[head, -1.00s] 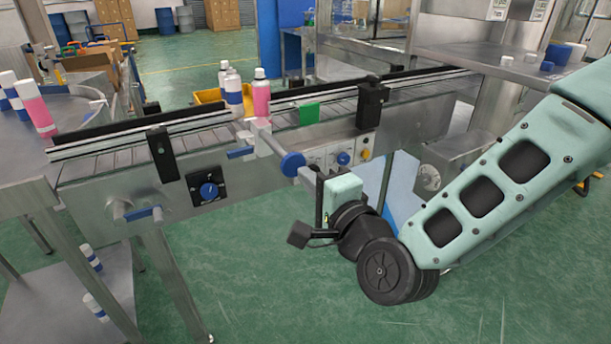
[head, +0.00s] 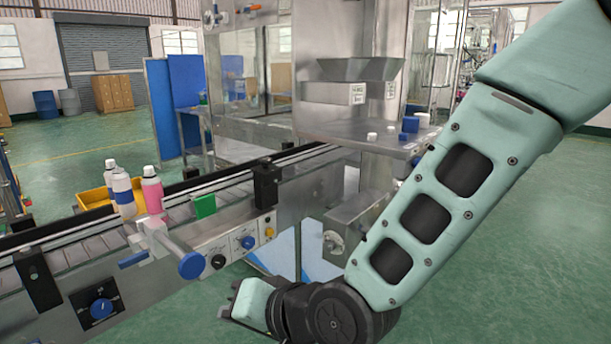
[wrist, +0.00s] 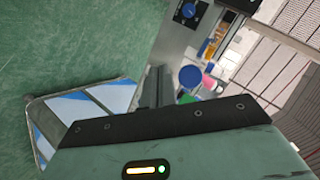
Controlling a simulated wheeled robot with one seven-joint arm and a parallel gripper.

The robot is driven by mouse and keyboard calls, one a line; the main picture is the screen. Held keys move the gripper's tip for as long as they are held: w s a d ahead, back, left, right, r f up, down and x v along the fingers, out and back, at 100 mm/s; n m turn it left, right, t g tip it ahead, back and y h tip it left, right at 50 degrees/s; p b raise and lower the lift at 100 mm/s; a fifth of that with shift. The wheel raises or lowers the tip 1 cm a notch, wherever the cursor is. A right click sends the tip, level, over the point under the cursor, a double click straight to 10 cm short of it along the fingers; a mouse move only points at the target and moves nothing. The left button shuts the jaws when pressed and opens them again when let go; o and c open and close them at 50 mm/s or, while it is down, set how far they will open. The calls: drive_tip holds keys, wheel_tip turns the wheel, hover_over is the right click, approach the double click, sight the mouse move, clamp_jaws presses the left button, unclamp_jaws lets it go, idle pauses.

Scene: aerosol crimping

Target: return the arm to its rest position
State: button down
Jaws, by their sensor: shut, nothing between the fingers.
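My gripper (head: 230,303) is at the bottom middle of the head view, low over the floor in front of the conveyor. Its fingers are together with nothing between them; they also show in the wrist view (wrist: 154,88). My mint-green arm reaches down to it from the upper right, bent at a dark joint. The gripper is apart from the conveyor (head: 225,212) and its control panel.
Pink (head: 152,192) and white-and-blue (head: 123,193) bottles stand at the conveyor beside a green block (head: 204,206). A blue-ended rod (head: 192,265) juts toward me. A metal machine table (head: 375,140) stands behind. Green floor (head: 500,270) is open at right.

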drive_tip(key=s+d+r+n+g+h+p, duration=0.2)
drive_tip(key=s+d+h, duration=0.3)
drive_tip(key=d, duration=0.7)
drive_tip(key=s+d+r+n+g+h+p, duration=0.1)
drive_tip(key=s+d+r+n+g+h, duration=0.2)
drive_tip(key=s+d, duration=0.5)
drive_tip(key=d+n+h, duration=0.1)
drive_tip(key=d+n, duration=0.1)
drive_tip(key=d, duration=0.3)
drive_tip(key=shift+s+r+g+h+p, duration=0.15)
drive_tip(key=shift+s+g+h+p, duration=0.2)
drive_tip(key=shift+s+g+h, duration=0.05)
